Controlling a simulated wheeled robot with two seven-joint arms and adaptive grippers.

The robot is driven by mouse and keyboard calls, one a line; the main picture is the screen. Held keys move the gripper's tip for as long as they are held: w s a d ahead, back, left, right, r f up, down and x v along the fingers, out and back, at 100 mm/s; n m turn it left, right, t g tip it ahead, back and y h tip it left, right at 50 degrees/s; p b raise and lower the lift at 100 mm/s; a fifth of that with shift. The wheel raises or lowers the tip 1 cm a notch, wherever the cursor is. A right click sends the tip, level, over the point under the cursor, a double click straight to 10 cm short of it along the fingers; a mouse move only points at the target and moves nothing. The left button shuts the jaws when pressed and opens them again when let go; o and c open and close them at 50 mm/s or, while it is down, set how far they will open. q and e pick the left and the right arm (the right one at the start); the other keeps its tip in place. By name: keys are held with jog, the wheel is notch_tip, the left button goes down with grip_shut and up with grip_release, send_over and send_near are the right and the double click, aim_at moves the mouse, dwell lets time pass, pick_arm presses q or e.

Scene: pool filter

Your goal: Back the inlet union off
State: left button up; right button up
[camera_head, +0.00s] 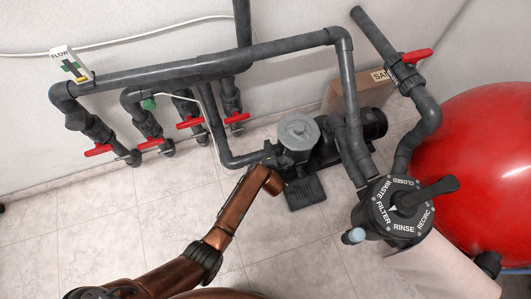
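The pump (345,150) stands on the floor with a grey round lid (298,131) on its strainer pot. A dark inlet pipe (222,145) comes down and bends right toward the pot. The inlet union, where this pipe meets the pot, is small, dark and partly hidden. My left arm comes in from the lower left, and its copper end is just below the union. The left gripper's fingers cannot be made out against the dark fittings, so I cannot tell whether they touch or grip the union. My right gripper is not in view.
Several red-handled valves (190,123) sit on the pipes along the wall. A multiport valve (403,208) with a black lever and a large red tank (480,165) stand at the right. A cardboard box (343,92) is behind the pump. Tiled floor (110,215) is clear at the left.

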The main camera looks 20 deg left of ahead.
pick_arm(q)
jog(key=shift+s+f, duration=0.1)
jog(key=shift+f, duration=0.15)
jog(key=shift+s+f+t+b, duration=0.15)
jog(key=shift+t+b, duration=0.15)
jog(key=shift+b, duration=0.25)
jog(key=shift+w+r, duration=0.2)
jog(key=shift+r, duration=0.15)
jog(key=shift+w+r+p, duration=0.1)
jog(key=shift+r+p, duration=0.1)
jog(key=shift+p, duration=0.25)
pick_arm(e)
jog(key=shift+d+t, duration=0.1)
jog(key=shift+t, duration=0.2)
pick_arm(q)
jog(key=shift+f, duration=0.1)
jog(key=shift+c, duration=0.2)
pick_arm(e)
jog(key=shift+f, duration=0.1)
